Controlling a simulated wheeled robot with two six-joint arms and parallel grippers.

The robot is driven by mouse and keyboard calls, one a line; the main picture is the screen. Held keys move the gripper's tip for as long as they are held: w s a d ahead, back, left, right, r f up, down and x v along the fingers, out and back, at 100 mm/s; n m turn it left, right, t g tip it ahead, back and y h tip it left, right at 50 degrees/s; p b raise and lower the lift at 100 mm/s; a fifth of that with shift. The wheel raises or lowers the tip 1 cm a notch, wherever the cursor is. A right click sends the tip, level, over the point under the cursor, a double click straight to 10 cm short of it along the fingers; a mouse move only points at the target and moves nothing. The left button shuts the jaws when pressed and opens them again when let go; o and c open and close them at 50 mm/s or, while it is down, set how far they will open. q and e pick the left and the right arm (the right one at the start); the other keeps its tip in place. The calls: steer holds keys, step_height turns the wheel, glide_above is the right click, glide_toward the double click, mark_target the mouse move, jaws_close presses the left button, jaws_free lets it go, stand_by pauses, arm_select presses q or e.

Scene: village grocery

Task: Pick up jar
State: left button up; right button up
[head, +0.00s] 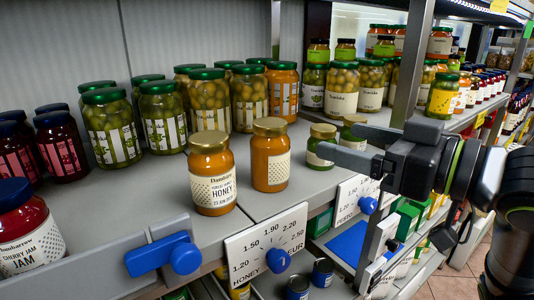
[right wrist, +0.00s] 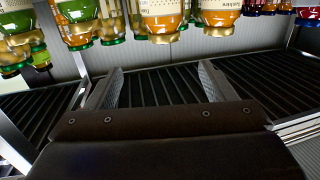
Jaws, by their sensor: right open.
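A honey jar with a gold lid (head: 212,172) stands upright near the shelf's front edge in the head view. A second gold-lidded amber jar (head: 270,155) stands just right of it. My right gripper (head: 335,145) comes in from the right, with its two fingers apart and nothing between them. In the right wrist view, jars appear upside down, including a gold-lidded one (right wrist: 162,20), beyond the open fingers (right wrist: 160,80). My left gripper is not in view.
Green-lidded olive jars (head: 110,128) and dark red jars (head: 60,147) stand behind. A cherry jam jar (head: 28,232) is front left. Price boards with blue knobs (head: 275,260) and a blue-and-grey fitting (head: 165,254) line the front edge. A metal post (head: 410,60) rises at right.

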steer(key=p, duration=0.2)
glide_toward(262, 119)
steer(key=shift+f+x, duration=0.1)
steer(key=shift+x, duration=1.1)
steer(key=shift+f+x, duration=0.15)
steer(key=shift+x, duration=1.05)
steer(key=shift+w+a+p, duration=0.35)
steer(key=shift+w+a, duration=0.05)
steer(key=shift+w, duration=0.15)
steer(key=p+x, duration=0.1)
steer(key=x, duration=0.2)
steer(key=shift+s+a, duration=0.15)
steer(key=shift+a, duration=0.05)
steer(key=shift+w+a+f, duration=0.1)
steer(key=shift+w+a, duration=0.15)
steer(key=shift+w, duration=0.05)
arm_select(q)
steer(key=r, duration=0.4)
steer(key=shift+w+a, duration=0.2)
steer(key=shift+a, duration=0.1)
arm_select(e)
steer(key=shift+d, duration=0.1)
